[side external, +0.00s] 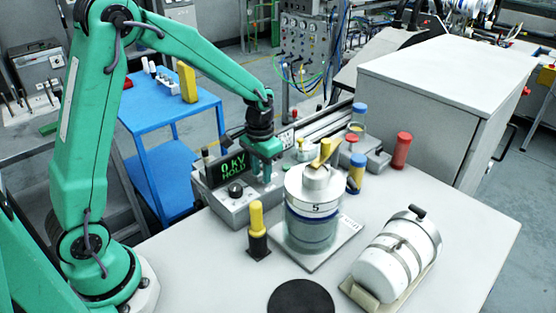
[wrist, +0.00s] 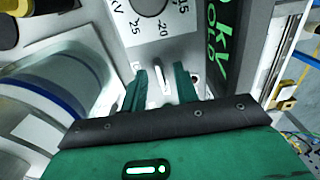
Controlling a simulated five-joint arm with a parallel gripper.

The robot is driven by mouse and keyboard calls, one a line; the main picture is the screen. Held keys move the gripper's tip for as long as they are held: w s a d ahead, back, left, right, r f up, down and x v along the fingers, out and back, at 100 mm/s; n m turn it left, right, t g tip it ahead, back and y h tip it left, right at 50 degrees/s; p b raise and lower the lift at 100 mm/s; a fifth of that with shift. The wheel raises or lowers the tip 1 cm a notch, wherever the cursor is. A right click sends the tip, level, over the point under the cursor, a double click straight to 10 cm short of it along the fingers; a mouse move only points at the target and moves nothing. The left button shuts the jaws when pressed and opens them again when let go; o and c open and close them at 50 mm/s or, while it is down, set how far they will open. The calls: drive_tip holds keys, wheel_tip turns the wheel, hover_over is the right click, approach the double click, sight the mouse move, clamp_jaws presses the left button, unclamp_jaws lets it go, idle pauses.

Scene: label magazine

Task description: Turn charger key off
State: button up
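The charger (side external: 240,207) is a grey box on the bench with a dark display (side external: 229,168) reading "0 kV HOLD" in green. The display also shows at upper right in the wrist view (wrist: 214,40). A small pale upright bar, apparently the key (wrist: 166,78), stands on the charger's panel in the wrist view. My gripper (wrist: 160,74) is open, with one green finger on each side of the bar and visible gaps. In the side view my gripper (side external: 266,173) points down over the charger's right end and hides the key.
A dial (wrist: 150,6) with printed numbers is just beyond the fingers. A yellow-topped black post (side external: 257,232) stands in front. A white drum (side external: 395,262) lies at front right.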

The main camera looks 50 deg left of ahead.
clamp_jaws()
drive_tip(key=shift+n, duration=0.4)
drive_tip(key=n, duration=0.6)
drive_tip(key=shift+r, duration=0.1)
drive_tip(key=n, duration=0.5)
drive_tip(key=shift+n, duration=0.3)
drive_tip(key=n, duration=0.5)
drive_tip(key=shift+n, duration=0.3)
